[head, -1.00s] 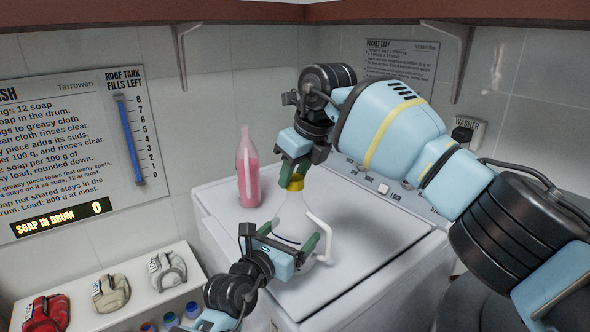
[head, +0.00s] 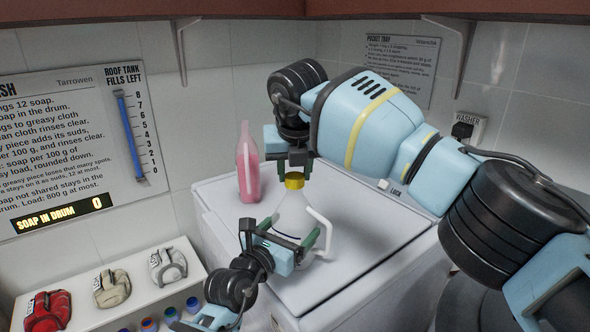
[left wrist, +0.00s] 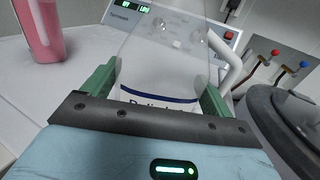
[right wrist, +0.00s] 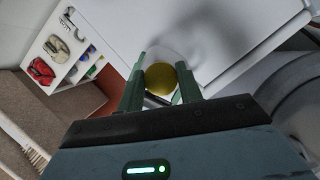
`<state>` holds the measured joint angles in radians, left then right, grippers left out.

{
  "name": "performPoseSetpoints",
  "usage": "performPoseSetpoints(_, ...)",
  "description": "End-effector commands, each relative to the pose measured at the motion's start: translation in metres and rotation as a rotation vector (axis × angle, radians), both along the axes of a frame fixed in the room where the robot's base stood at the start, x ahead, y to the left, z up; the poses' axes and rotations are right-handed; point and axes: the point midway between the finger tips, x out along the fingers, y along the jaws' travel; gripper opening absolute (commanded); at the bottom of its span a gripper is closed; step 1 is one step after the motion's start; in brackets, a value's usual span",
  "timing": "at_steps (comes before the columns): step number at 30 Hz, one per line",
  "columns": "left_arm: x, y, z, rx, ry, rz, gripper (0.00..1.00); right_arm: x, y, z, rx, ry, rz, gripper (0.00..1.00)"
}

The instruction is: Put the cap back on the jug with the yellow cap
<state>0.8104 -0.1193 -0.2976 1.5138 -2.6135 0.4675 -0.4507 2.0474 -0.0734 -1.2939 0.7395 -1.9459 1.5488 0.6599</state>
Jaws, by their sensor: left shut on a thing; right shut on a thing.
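The jug (head: 292,215) is clear, with a white handle (head: 322,232) on its right side, and stands upright on the white machine top. My left gripper (head: 289,235) is shut around its body; the left wrist view shows the jug (left wrist: 165,60) with a dark-lined label between the green fingers. The yellow cap (head: 294,180) is at the top of the jug's neck. My right gripper (head: 296,170) is above it, shut on the cap; the right wrist view shows the cap (right wrist: 160,78) between the fingers. I cannot tell whether the cap is fully seated.
A pink bottle (head: 247,165) stands on the machine top (head: 350,262) left of the jug. A white shelf (head: 140,292) at lower left holds red, beige and white bundles, with small coloured caps below. Wall brackets and a cabinet edge are overhead.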

Motion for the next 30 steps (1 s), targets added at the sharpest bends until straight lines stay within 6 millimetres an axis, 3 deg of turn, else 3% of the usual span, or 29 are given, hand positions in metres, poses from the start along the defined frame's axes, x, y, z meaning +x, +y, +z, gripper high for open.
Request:
performPoseSetpoints(4, -0.0001, 0.0001, -0.0004, 0.001, 0.000, 0.000, 0.22, 0.0000, 0.0026, 0.0006, -0.003, -0.002, -0.258, 0.15)
performPoseSetpoints(9, -0.0001, -0.0002, -0.0004, 0.001, 0.000, 0.000, 0.22, 0.0001, 0.0013, 0.0004, 0.000, -0.005, -0.414, 0.15)
performPoseSetpoints(20, -0.0001, -0.0001, -0.0006, 0.001, 0.001, 0.000, 0.22, -0.0001, 0.0004, 0.0007, 0.002, -0.006, -0.446, 0.15)
performPoseSetpoints(21, 0.0000, 0.0000, -0.0006, 0.001, 0.001, 0.000, 0.22, -0.0001, 0.0004, 0.0007, 0.001, -0.006, -0.445, 0.40)
performPoseSetpoints(24, 0.0000, 0.0001, -0.0006, 0.001, 0.001, 0.000, 0.22, -0.0001, 0.0005, 0.0006, 0.002, -0.005, -0.444, 0.53)
performPoseSetpoints(26, 0.0000, 0.0001, -0.0006, 0.001, 0.001, 0.000, 0.22, -0.0001, 0.0005, 0.0006, 0.002, -0.005, -0.443, 0.57)
performPoseSetpoints(30, 0.0000, 0.0001, -0.0006, 0.001, 0.001, 0.000, 0.22, -0.0001, 0.0005, 0.0004, 0.002, -0.005, -0.443, 0.57)
